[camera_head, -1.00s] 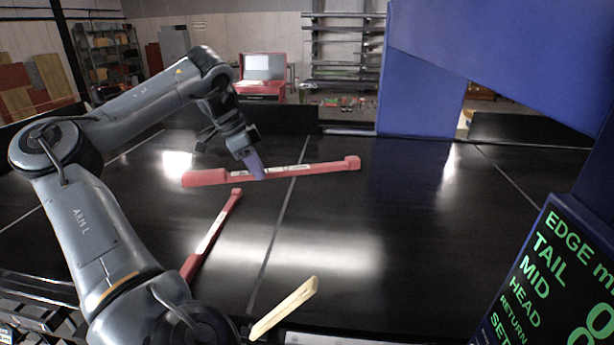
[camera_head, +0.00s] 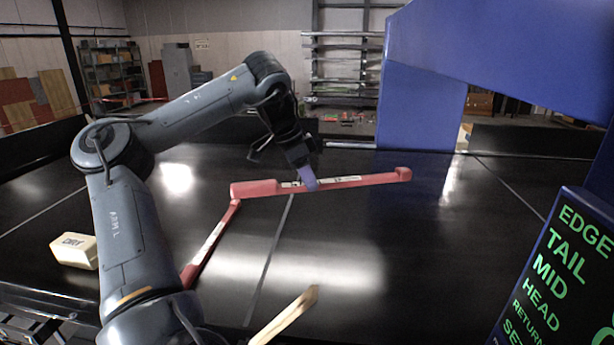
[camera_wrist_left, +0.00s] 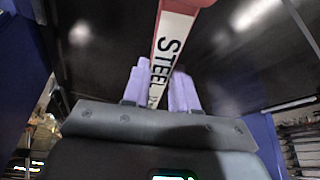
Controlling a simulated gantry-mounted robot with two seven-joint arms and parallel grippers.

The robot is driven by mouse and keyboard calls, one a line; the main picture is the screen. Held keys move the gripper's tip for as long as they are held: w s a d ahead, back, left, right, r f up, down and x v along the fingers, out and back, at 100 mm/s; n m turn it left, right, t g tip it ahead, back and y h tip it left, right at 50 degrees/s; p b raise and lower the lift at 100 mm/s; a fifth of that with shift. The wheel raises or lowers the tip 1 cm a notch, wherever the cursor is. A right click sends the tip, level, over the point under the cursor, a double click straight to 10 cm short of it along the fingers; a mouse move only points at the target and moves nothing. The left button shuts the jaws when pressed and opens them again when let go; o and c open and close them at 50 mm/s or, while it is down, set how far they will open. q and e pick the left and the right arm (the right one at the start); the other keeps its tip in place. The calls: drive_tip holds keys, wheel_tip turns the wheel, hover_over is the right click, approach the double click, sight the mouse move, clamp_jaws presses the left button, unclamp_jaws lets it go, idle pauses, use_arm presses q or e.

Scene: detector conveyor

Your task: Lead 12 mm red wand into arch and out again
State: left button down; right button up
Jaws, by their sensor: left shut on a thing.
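A long red wand (camera_head: 372,181) with a white label spans level above the black belt, its thick end left and its small knob right. My left gripper (camera_head: 311,186) is shut on it near the middle with purple fingers. The left wrist view shows the wand (camera_wrist_left: 172,48) between the fingers, its label reading STEEL. The blue arch (camera_head: 422,105) stands to the right; the knob shows just in front of its far post's base. A second red wand (camera_head: 212,243) lies on the belt nearer me. Neither wand's size can be read. My right gripper is out of view.
A cream wedge-like piece (camera_head: 287,317) is at the near edge, and a cream block marked DRY (camera_head: 75,251) sits at the left. A display panel (camera_head: 555,275) with green text stands at the right front. The belt between wand and panel is clear.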

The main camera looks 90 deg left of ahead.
use_arm(q)
drive_tip(key=w+d+p, duration=0.2)
drive_tip(key=w+p, duration=0.7)
drive_tip(key=w, duration=0.2)
drive_tip(key=w+d+p, duration=0.3)
drive_tip(key=w+p, duration=0.7)
drive_tip(key=w, duration=0.1)
drive_tip(key=s+a+b, duration=0.1)
drive_tip(key=s+b, duration=0.5)
drive_tip(key=s+a+b, duration=0.2)
drive_tip(key=s+b, duration=0.4)
drive_tip(key=s, duration=0.1)
drive_tip(key=s+a+b, duration=0.1)
drive_tip(key=s+b, duration=0.5)
drive_tip(key=b, duration=0.1)
drive_tip(key=shift+s+a, duration=0.3)
drive_tip(key=s+a+p, duration=0.2)
drive_tip(key=s+p, duration=0.3)
drive_tip(key=s, duration=0.4)
drive_tip(key=s+a+p, duration=0.1)
drive_tip(key=s+p, duration=0.4)
drive_tip(key=s, duration=0.5)
drive_tip(key=shift+a+p, duration=0.4)
